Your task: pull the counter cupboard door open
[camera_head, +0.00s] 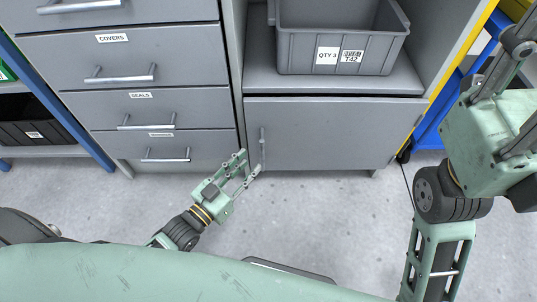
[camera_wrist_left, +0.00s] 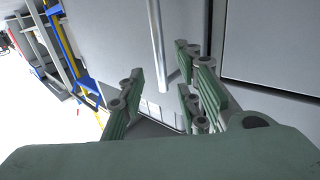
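The grey counter cupboard door (camera_head: 325,135) is shut, below an open shelf. Its vertical bar handle (camera_head: 262,150) is near the door's left edge. My left gripper (camera_head: 254,163) is open at the handle's lower end, low in front of the door's left edge. In the left wrist view the handle (camera_wrist_left: 157,45) comes down between the open fingers (camera_wrist_left: 160,92), with gaps on both sides; contact is not visible. The door (camera_wrist_left: 110,40) fills the area behind it. My right gripper (camera_head: 522,92) is at the right edge, away from the door, fingers apart and partly cut off.
Drawers labelled COVERS and SEALS (camera_head: 140,95) are left of the door, with protruding handles. A grey bin (camera_head: 340,40) stands on the shelf above. A blue rack (camera_head: 60,115) is at the far left. The floor (camera_head: 310,215) before the door is clear.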

